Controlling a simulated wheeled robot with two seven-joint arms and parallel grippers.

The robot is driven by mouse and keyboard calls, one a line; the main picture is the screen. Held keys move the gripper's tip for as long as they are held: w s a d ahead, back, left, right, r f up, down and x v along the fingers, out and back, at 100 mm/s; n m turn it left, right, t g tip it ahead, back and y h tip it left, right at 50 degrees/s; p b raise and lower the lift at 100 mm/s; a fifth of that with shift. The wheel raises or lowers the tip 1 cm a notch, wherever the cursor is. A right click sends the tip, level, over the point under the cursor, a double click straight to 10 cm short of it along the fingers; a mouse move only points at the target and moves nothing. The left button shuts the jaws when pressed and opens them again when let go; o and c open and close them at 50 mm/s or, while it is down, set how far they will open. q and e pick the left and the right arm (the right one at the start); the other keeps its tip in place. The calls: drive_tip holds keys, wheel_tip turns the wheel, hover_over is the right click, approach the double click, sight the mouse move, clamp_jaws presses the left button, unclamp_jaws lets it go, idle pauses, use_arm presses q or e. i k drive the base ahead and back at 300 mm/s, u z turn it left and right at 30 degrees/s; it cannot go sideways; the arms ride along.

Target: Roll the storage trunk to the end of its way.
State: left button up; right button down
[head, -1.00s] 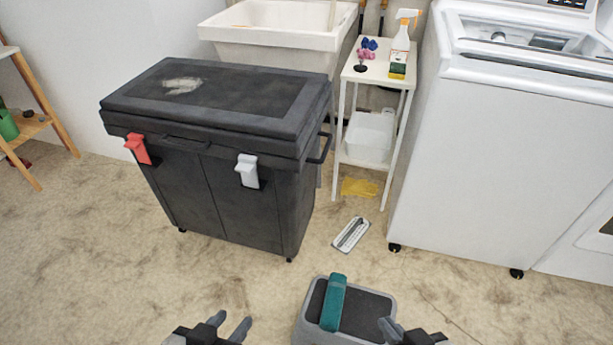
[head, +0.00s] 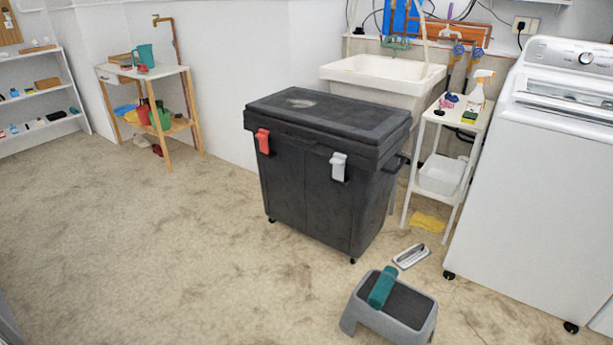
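The storage trunk (head: 315,185) is a dark grey box on small casters with a closed lid. It stands upright on the floor near the middle of the head view, in front of the white sink. Its front has a red latch (head: 263,141) and a white latch (head: 338,167). A side handle (head: 402,162) shows on its right end. Neither of my grippers is in the head view now, so their state is hidden.
A grey step stool (head: 408,308) with a teal roll (head: 383,287) stands in front right. A flat tool (head: 411,256) and yellow cloth (head: 428,221) lie on the floor. A white cart (head: 447,205), washer (head: 540,190) and sink (head: 375,72) stand right and behind. Floor left is open.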

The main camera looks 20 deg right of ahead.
sight(300, 190)
drive_tip(key=u, duration=0.1)
drive_tip(key=i, duration=1.2)
drive_tip(key=z, duration=0.85)
drive_tip(key=i, duration=0.95)
drive_tip(key=z, duration=0.05)
